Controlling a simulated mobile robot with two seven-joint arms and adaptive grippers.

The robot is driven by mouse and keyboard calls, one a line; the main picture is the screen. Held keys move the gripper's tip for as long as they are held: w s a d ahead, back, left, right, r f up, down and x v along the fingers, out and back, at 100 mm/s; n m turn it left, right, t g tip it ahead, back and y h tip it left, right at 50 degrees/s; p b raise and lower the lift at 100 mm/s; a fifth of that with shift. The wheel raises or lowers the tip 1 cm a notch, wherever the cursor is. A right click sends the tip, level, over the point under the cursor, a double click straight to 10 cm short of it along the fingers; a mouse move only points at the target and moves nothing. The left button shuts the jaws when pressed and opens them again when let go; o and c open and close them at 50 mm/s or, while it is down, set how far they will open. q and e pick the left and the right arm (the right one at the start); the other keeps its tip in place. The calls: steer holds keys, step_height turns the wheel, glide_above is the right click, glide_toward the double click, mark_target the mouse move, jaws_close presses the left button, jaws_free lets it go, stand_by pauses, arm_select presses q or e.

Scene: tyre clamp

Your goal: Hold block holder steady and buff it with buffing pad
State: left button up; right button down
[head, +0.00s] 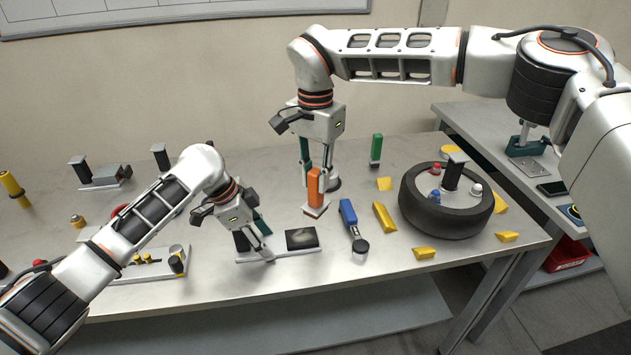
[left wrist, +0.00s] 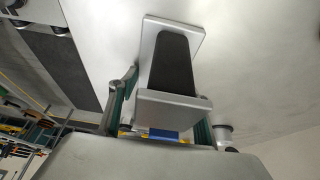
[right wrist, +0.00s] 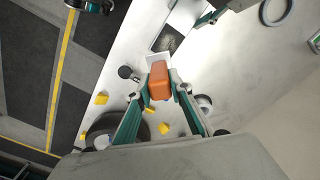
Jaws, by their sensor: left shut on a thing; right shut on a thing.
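The block holder (head: 281,249) is a light flat plate at the table's front, with a dark post at its left end and a dark, smudged panel (head: 302,238) at its right. My left gripper (head: 257,238) is shut on the post, which also shows between its fingers in the left wrist view (left wrist: 172,68). The buffing pad has an orange handle (head: 315,184) and a pale flat base. My right gripper (head: 316,172) is shut on the handle and holds the pad upright, behind the panel. The right wrist view shows the handle (right wrist: 160,80) between the fingers, partly hiding the base.
A blue-handled tool (head: 348,213) lies right of the holder. Yellow wedges (head: 384,217) surround a black tyre (head: 445,205) at the right. A green-handled piece (head: 376,147) stands behind. A fixture with small parts (head: 150,268) is at the left.

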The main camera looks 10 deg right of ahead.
mark_target(316, 198)
steer(key=shift+f, duration=0.1)
stand_by(0.5)
steer(key=shift+f, duration=3.1)
steer(key=shift+a+f, duration=0.25)
steer(key=shift+f, duration=0.5)
steer(key=shift+a, duration=3.05)
steer(key=shift+d, duration=3.2)
steer(key=shift+d+r, duration=0.15)
steer(key=shift+w+r, duration=0.1)
steer(key=shift+r, duration=3.75)
